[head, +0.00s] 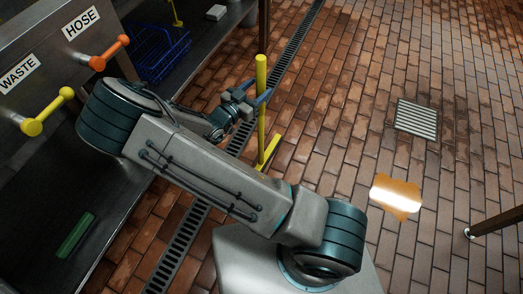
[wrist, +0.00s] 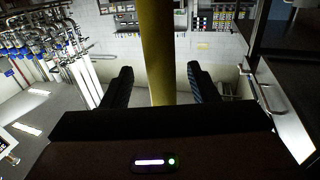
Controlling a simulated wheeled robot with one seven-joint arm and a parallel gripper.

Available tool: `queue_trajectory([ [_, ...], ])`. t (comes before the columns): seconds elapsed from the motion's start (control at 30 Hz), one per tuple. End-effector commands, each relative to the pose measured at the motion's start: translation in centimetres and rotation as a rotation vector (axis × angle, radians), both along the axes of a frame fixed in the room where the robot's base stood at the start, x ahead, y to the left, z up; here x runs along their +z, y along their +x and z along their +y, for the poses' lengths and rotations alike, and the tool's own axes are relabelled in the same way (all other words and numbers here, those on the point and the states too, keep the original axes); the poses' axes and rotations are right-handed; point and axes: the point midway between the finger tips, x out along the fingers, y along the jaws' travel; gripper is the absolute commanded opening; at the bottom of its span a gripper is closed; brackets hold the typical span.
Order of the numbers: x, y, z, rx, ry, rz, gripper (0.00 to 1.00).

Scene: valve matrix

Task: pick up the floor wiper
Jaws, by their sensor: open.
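The floor wiper (head: 262,98) stands upright on the brick floor, with a yellow pole and a yellow foot (head: 269,153) at its base. My gripper (head: 254,98) is at the pole, partway up, in the head view. In the wrist view the yellow pole (wrist: 158,60) runs between the two dark fingers of my gripper (wrist: 162,84). The fingers are open, with a gap on each side of the pole. The lower pole and base are out of sight in the wrist view.
A dark counter with an orange handle (head: 110,52) and a yellow handle (head: 47,112) stands at left. A blue basket (head: 165,55) sits beyond them. A floor drain channel (head: 187,236) runs past the wiper. The brick floor at right is mostly clear, with a square grate (head: 416,119).

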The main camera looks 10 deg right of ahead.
Motion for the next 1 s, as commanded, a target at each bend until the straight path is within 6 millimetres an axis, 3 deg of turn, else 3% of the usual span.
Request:
queue_trajectory([
  [0.23, -0.1, 2.2, -2.9, -0.003, 0.0, -0.001, 0.54],
  [0.53, 0.1, 2.6, -3.2, 0.0, 0.0, 0.0, 0.54],
  [0.73, 0.1, 2.5, -3.2, 0.0, 0.0, 0.0, 0.0],
  [1.0, 0.2, 2.5, -3.2, -0.001, -0.001, -0.002, 0.0],
])
